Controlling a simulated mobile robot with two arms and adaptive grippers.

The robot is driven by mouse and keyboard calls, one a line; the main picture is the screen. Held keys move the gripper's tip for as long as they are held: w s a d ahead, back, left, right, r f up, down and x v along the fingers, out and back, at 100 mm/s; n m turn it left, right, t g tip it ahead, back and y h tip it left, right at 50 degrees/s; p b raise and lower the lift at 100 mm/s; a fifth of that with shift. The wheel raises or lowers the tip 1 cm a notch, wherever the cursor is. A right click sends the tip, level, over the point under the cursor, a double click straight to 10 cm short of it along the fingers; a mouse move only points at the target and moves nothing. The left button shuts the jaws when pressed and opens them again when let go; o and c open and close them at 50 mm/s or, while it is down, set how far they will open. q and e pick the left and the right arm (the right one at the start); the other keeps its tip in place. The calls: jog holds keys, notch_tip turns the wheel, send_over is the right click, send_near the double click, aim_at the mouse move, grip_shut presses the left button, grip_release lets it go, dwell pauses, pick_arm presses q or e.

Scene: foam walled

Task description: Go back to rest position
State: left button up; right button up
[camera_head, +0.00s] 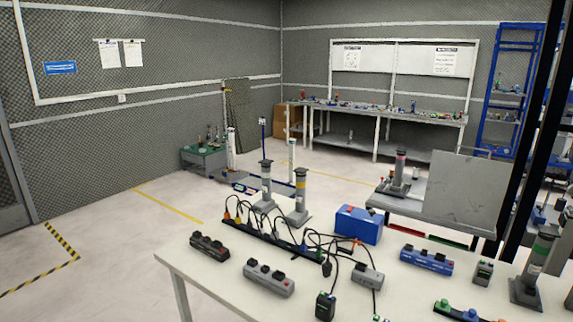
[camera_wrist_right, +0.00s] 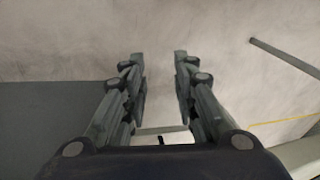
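My right gripper (camera_wrist_right: 160,75) shows in the right wrist view. Its two fingers stand apart with nothing between them, over pale floor. Neither of my grippers shows in the head view, and my left gripper is in no view. A white table (camera_head: 215,278) fills the lower part of the head view. On it stand a long black power strip with plugs (camera_head: 262,237), a grey strip (camera_head: 268,278), a dark strip (camera_head: 209,246), a blue strip (camera_head: 426,259) and a blue box (camera_head: 358,224).
Two grey posts with coloured bands (camera_head: 300,197) stand by the table's far edge. A grey cart (camera_head: 455,200) is behind at the right. A long workbench (camera_head: 375,113) and blue shelves (camera_head: 510,90) line the back wall. Floor (camera_head: 110,230) left of the table is clear.

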jog(key=s+d+f+n+h, duration=0.1)
jog(key=s+d+f+n, duration=0.3)
jog(key=s+f, duration=1.5)
jog(key=s+d+f+n, duration=0.1)
jog(key=s+f, duration=0.2)
jog(key=s, duration=0.9)
jog(key=s+d+f+n+g+h, duration=0.1)
jog(key=s+f, duration=0.3)
jog(key=s, duration=0.9)
jog(key=shift+d+f+n+b, duration=0.15)
jog(key=shift+d+n+b, duration=0.2)
jog(key=shift+n, duration=0.15)
